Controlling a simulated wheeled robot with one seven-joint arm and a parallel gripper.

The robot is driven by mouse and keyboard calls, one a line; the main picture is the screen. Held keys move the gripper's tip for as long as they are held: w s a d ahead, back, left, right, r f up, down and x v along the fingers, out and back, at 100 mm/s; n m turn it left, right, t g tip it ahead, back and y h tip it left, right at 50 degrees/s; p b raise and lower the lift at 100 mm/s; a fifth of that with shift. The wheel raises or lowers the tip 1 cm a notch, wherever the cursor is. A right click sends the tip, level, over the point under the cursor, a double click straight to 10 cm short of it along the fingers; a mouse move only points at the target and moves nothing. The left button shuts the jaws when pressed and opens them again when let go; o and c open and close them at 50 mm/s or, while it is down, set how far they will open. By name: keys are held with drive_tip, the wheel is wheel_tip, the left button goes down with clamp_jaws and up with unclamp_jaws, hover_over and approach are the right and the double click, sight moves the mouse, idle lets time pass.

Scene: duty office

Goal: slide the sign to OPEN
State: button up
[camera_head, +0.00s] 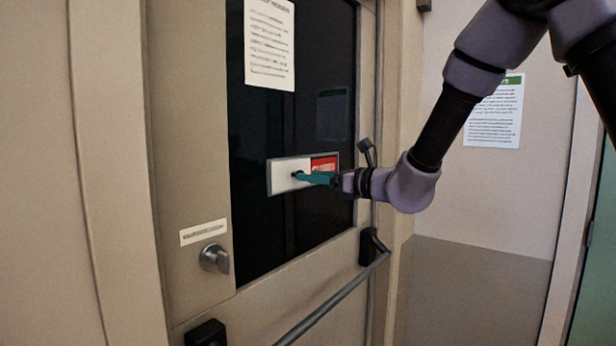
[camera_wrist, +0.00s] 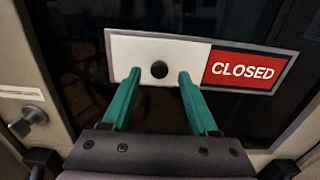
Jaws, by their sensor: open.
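The sign (camera_wrist: 230,85) is mounted on the dark glass of the door. A white sliding cover (camera_wrist: 180,60) with a dark round knob (camera_wrist: 159,69) lies over its left part. The red right part shows the word CLOSED (camera_wrist: 242,71). In the head view the sign (camera_head: 325,163) shows white at left and red at right. My gripper (camera_wrist: 158,76) has two teal fingers, open, one on each side of the knob as seen in the wrist view. I cannot tell whether they touch the cover. In the head view my gripper (camera_head: 302,176) reaches the sign from the right.
A push bar (camera_head: 335,301) crosses the door below the sign. A lock knob (camera_head: 214,258) and a small label (camera_head: 203,232) are at the door's left. A paper notice (camera_head: 269,44) hangs above the sign, and another notice (camera_head: 494,113) is on the right wall.

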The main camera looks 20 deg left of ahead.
drive_tip(key=shift+x, duration=1.1)
clamp_jaws()
idle(0.7)
